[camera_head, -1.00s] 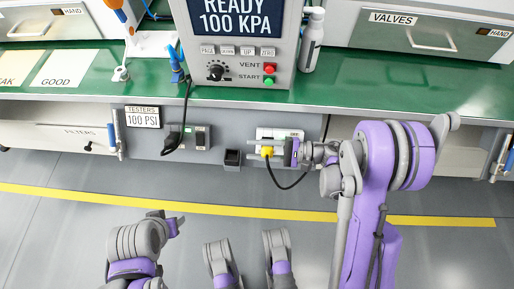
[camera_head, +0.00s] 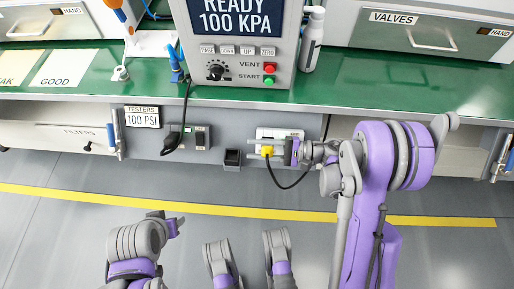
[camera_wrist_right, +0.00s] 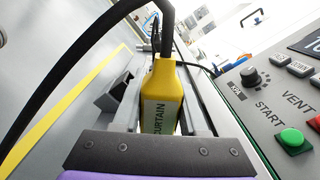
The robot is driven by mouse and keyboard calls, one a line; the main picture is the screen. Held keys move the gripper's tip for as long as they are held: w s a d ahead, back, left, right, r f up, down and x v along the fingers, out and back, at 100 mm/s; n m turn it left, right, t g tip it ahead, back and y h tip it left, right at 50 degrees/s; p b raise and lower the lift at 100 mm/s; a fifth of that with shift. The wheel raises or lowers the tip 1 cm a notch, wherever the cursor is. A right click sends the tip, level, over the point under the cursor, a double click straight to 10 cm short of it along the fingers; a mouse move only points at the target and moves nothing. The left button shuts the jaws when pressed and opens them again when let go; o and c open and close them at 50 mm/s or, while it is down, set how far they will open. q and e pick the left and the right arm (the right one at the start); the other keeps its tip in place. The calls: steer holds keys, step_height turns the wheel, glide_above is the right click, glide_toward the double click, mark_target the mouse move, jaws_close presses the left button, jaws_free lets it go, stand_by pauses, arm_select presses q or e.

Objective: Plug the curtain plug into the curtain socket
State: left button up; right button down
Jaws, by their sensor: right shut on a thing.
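The yellow curtain plug (camera_head: 267,151) is at the white-framed socket panel (camera_head: 268,133) on the bench's grey front, with its black cable hanging in a loop below. My right gripper (camera_head: 283,151) is shut on the plug. In the right wrist view the plug (camera_wrist_right: 162,100), marked CURTAIN, sits between the fingers of the gripper (camera_wrist_right: 160,122). The gripper hides the plug's front end, so I cannot tell how far it is in the socket. My left gripper (camera_head: 175,226) is low over the floor, away from the bench; its jaw opening is unclear.
The tester panel (camera_head: 240,70) stands above on the green bench top (camera_head: 340,92).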

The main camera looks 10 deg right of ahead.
steer(key=shift+w+d+f+b, duration=0.15)
steer(key=shift+w+f+b, duration=0.25)
steer(key=shift+w+f, duration=0.15)
steer(key=shift+c, duration=1.8)
jaws_free()
steer(key=p+v, duration=0.2)
steer(key=v, duration=0.8)
steer(key=shift+d, duration=0.4)
steer(key=shift+s+r, duration=0.1)
